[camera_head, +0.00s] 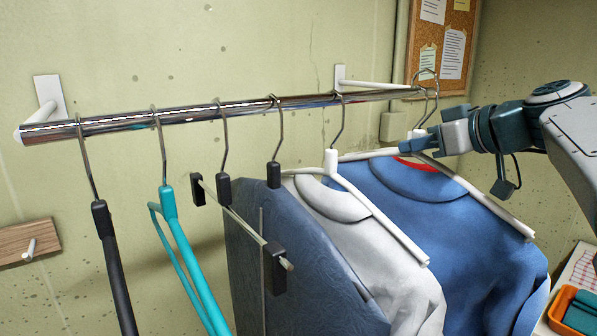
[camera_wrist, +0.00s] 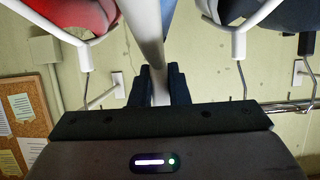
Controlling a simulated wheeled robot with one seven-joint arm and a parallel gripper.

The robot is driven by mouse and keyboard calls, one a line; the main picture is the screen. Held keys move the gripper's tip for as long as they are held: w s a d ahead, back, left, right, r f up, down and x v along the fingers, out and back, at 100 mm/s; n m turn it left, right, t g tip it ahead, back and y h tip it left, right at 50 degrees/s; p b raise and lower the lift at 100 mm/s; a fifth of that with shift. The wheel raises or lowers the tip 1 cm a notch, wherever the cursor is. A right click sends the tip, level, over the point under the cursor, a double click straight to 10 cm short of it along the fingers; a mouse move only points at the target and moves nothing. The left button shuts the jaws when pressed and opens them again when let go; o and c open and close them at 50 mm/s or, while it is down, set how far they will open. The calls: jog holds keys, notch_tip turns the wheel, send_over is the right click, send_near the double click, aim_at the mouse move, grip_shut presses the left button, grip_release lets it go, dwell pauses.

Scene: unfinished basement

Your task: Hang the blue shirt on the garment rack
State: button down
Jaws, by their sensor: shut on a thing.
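The blue shirt (camera_head: 455,215) hangs upright on a white hanger (camera_head: 480,195) at the right of the head view. My gripper (camera_head: 412,143) is shut on this hanger near its neck. In the wrist view, the white bar of the held hanger (camera_wrist: 146,35) runs between the dark fingers (camera_wrist: 160,88). The garment rack is a chrome rail (camera_head: 190,112) fixed to the wall. Two hooks overlap by the rail's right end, close to my gripper. I cannot tell whether the held hanger's hook rests on the rail.
A white-grey shirt (camera_head: 385,262) and dark blue garment (camera_head: 300,265) hang left of the blue shirt. Empty teal (camera_head: 195,275) and black (camera_head: 115,270) hangers follow. A red garment (camera_wrist: 75,15) hangs close on the other side. An orange bin (camera_head: 560,312) stands lower right.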

jog(key=s+d, duration=0.1)
jog(key=s, duration=0.1)
jog(key=s+d+b, duration=0.1)
jog(key=s+d, duration=0.1)
jog(key=s, duration=0.1)
jog(key=s+d, duration=0.2)
jog(key=shift+s+d, duration=0.2)
jog(key=shift+s, duration=0.05)
jog(key=w+a+p, duration=0.1)
jog(key=w+a, duration=0.2)
jog(key=w, duration=0.2)
jog(key=w+a+p, duration=0.1)
jog(key=w+a, duration=0.3)
jog(key=w+a+p, duration=0.2)
jog(key=w+a, duration=0.1)
jog(key=w, duration=0.2)
jog(key=shift+w+a, duration=0.3)
jog(key=shift+w, duration=0.05)
jog(key=shift+s+f, duration=0.1)
jog(key=shift+f, duration=1.65)
